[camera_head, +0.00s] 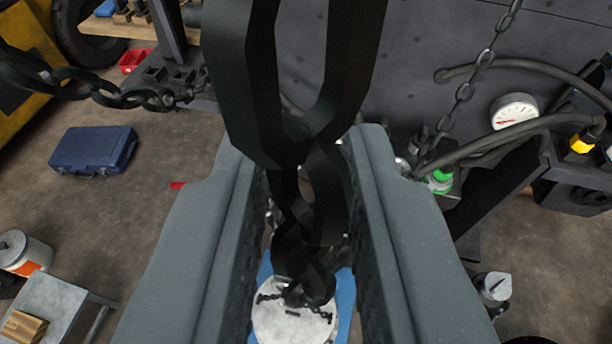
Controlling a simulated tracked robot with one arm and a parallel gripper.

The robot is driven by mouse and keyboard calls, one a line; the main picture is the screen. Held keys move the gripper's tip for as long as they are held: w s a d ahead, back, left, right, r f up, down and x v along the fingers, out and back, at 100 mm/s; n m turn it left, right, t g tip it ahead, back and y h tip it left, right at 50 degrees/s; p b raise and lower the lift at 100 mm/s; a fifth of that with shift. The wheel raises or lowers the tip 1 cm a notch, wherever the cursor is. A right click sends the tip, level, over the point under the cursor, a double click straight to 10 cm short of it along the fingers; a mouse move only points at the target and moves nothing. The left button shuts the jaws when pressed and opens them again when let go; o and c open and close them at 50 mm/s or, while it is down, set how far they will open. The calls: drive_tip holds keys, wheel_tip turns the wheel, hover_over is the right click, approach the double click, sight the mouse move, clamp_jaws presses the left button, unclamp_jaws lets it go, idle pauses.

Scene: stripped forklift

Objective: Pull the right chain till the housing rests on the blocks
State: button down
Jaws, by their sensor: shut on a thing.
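My gripper (305,160) has its two grey fingers on either side of a large dark chain (290,85). It is shut on this chain, whose links run up out of the top of the view and down between the fingers. Lower links reach towards a pale round top (292,325) with small chain pieces on it, over something blue (343,300). A second dark chain (125,97) hangs in a sag at the upper left. A thinner chain (465,92) runs down at the upper right. I cannot make out the housing or the blocks under it for certain.
A blue case (92,150) lies on the floor at left. A bench (65,300) with a wooden piece (22,327) and a pale can (22,252) stand lower left. Hoses (545,70), a gauge (514,111) and dark machine parts crowd the right. Open floor shows at left.

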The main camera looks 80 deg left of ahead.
wheel_tip(320, 180, down, 14)
drive_tip(key=b, duration=1.1)
drive_tip(key=shift+w+d+f+b, duration=0.15)
drive_tip(key=shift+b, duration=0.2)
drive_tip(key=c, duration=1)
unclamp_jaws()
drive_tip(key=shift+w, duration=0.15)
wheel_tip(320, 180, up, 27)
drive_tip(key=p, duration=2.1)
drive_tip(key=shift+r, duration=0.2)
drive_tip(key=shift+f, duration=0.1)
